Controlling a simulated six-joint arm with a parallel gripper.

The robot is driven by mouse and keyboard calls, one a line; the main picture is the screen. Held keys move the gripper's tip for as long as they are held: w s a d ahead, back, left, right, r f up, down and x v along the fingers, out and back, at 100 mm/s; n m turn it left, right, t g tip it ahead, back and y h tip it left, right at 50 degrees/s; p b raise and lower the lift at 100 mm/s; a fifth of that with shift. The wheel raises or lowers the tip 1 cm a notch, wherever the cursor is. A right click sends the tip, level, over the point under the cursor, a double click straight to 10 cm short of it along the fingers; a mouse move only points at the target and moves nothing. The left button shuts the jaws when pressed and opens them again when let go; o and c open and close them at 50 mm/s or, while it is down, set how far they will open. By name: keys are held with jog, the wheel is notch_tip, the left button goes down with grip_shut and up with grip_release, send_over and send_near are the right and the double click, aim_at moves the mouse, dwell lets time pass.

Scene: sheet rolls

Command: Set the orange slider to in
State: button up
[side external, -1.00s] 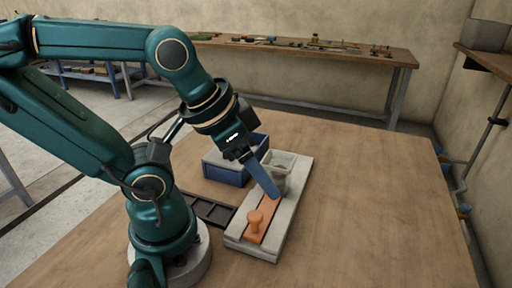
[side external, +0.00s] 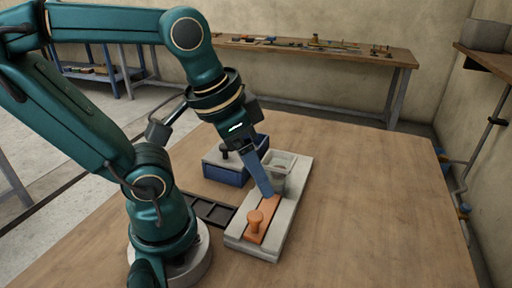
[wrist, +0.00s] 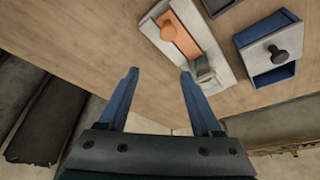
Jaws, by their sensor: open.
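The orange slider (side external: 254,226) has a round knob and sits in a slot of a pale grey base (side external: 287,225) on the table. It also shows in the wrist view (wrist: 177,36), near the top. A grey cup-like part (side external: 275,178) stands at the far end of the base. My gripper (side external: 269,194) is open, with blue fingers pointing down near that far end, beyond the knob. In the wrist view the two fingers (wrist: 159,72) are spread with nothing between them, and the slider lies ahead of them. Contact with the base cannot be told.
A blue box (side external: 225,169) with a dark knob stands left of the base, close to my gripper. A dark flat tray (side external: 208,210) lies left of the base. The wooden table (side external: 375,215) is clear on the right. A workbench (side external: 330,50) with tools stands behind.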

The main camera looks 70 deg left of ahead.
jog(key=g, duration=0.8)
send_near(256, 215)
notch_tip(256, 215, down, 3)
jog(key=shift+g, duration=0.4)
jog(key=shift+s+x, duration=0.15)
jog(key=shift+x, duration=1.25)
jog(key=shift+s+x, duration=0.1)
jog(key=shift+x, duration=1.25)
jog(key=shift+r, duration=0.1)
grip_shut()
jog(key=shift+w, duration=0.1)
